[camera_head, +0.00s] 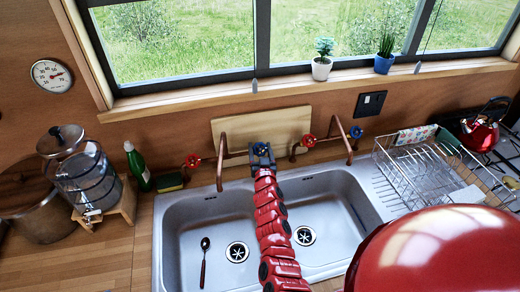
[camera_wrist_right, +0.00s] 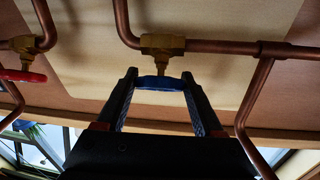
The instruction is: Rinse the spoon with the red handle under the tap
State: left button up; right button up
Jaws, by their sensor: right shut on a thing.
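The spoon (camera_head: 204,262) lies in the left sink basin (camera_head: 180,231), its bowl toward the back and its dark red handle toward the front. A copper tap spout (camera_head: 220,167) hangs over the back of this basin; I see no water coming from it. My right gripper (camera_head: 262,153) is at the wall pipes behind the sink, its arm reaching over the divider between the basins. It is shut on a blue tap handle (camera_wrist_right: 160,83), which sits between the fingertips in the wrist view, under a brass valve (camera_wrist_right: 162,42). My left gripper is not in view.
A red tap handle (camera_head: 193,160) sits left of the spout. A second pair of taps, red (camera_head: 308,140) and blue (camera_head: 356,131), is to the right. A dish rack (camera_head: 420,165) stands right of the sink; a green bottle (camera_head: 138,168) and sponge (camera_head: 169,182) stand left.

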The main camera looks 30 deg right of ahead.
jog(key=shift+c, duration=0.4)
jog(key=shift+r+n+y+p, duration=0.15)
jog(key=shift+n+y+p, duration=0.15)
jog(key=shift+p, duration=0.3)
jog(key=n+t+y+p, duration=0.1)
jog(key=n+y+p, duration=0.4)
jog(key=p, duration=0.2)
jog(key=shift+r+n, duration=0.15)
jog(key=shift+n, duration=0.15)
jog(key=shift+n+y+p, duration=0.4)
jog(key=shift+n+y, duration=0.5)
jog(key=shift+n, duration=0.2)
jog(key=shift+f+n+g+y, duration=0.15)
jog(key=shift+n+g+y, duration=0.05)
jog(key=shift+n+y, duration=0.6)
jog(key=shift+f+n+g+y, duration=0.1)
jog(key=shift+n+g+y, duration=0.1)
jog(key=shift+n+y, duration=0.55)
jog(key=shift+n, duration=0.25)
jog(key=o, duration=1.4)
